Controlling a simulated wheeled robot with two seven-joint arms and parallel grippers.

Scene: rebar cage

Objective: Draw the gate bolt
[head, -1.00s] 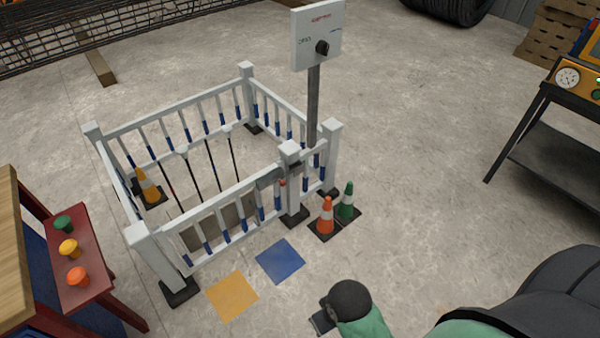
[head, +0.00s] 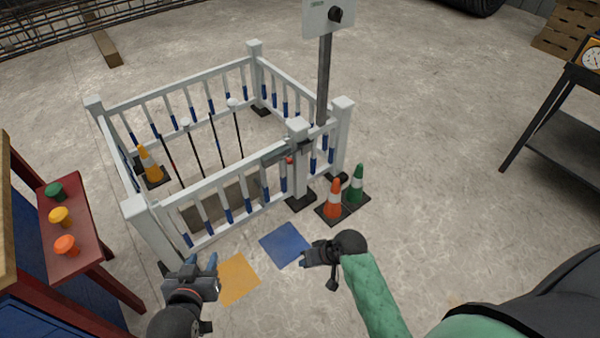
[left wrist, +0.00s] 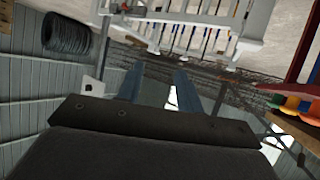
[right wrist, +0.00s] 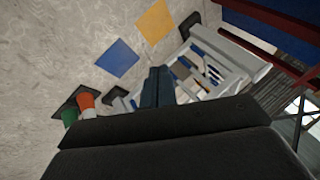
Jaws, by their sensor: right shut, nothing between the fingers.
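The gate bolt (head: 276,156) is a grey bar with a small red knob (head: 290,160) on the top rail of the white fence's front gate (head: 235,200), beside the gate post (head: 297,150). The post and rail also show at the top of the left wrist view. My left gripper (head: 203,262) is open and empty, in front of the gate's left end and well short of the bolt. Its two blue fingers stand apart in the left wrist view (left wrist: 157,85). My right gripper (head: 308,255) is shut and empty over the blue floor square, below the bolt in the picture; its fingers meet in the right wrist view (right wrist: 158,85).
Orange (head: 334,202) and green (head: 357,185) cones stand right of the gate post. A red table (head: 75,210) with coloured knobs is at the left. A sign post (head: 324,80) rises behind the fence. Open floor lies to the right.

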